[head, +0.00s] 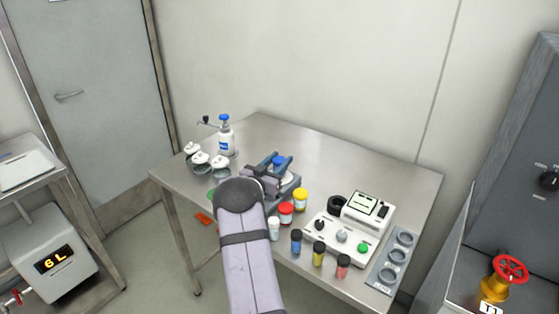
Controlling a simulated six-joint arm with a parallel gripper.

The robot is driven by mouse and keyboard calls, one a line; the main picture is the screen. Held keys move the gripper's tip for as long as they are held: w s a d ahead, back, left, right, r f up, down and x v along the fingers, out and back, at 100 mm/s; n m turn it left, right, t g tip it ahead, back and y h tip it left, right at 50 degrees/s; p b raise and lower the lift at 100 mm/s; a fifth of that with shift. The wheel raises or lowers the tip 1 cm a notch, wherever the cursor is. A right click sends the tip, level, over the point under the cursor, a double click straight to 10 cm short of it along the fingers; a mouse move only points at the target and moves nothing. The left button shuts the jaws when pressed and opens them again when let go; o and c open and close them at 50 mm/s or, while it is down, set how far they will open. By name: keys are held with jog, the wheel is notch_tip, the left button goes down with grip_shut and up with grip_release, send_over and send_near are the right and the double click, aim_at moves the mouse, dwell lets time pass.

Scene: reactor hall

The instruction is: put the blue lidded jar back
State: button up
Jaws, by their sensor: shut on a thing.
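The blue lidded jar (279,160) shows mainly as a blue lid between the fingers of my gripper (278,166). My gripper is shut on it, over the back middle of the steel table. The jar's body is mostly hidden by the fingers. A blue-grey tray or rack (290,186) lies below and beside my gripper, partly covered by my arm. I cannot tell whether the jar touches it. Near it stand a yellow lidded jar (300,196), a red lidded jar (286,210) and a white lidded jar (274,226). A green lid (212,193) shows left of my arm.
On the table (365,160) stand a blue-capped wash bottle (225,140), several dark cups with white tops (200,160), black-capped vials (318,253), a white instrument (340,235) and a grey ring holder (392,262). The table's back right is clear.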

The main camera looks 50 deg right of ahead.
aim_at(275, 164)
jog(key=shift+f, duration=0.1)
jog(key=o, duration=1.2)
jog(key=shift+a+f, duration=0.15)
jog(key=shift+a, duration=0.2)
jog(key=shift+s+a+r+b, duration=0.1)
jog(key=shift+a+b, duration=0.4)
jog(key=shift+a, duration=0.6)
jog(key=shift+s+a+r+b, duration=0.15)
jog(key=shift+a+b, duration=0.4)
jog(key=shift+a, duration=0.6)
jog(key=shift+s+a+r+b, duration=0.1)
jog(key=shift+a+b, duration=0.4)
jog(key=shift+a, duration=0.6)
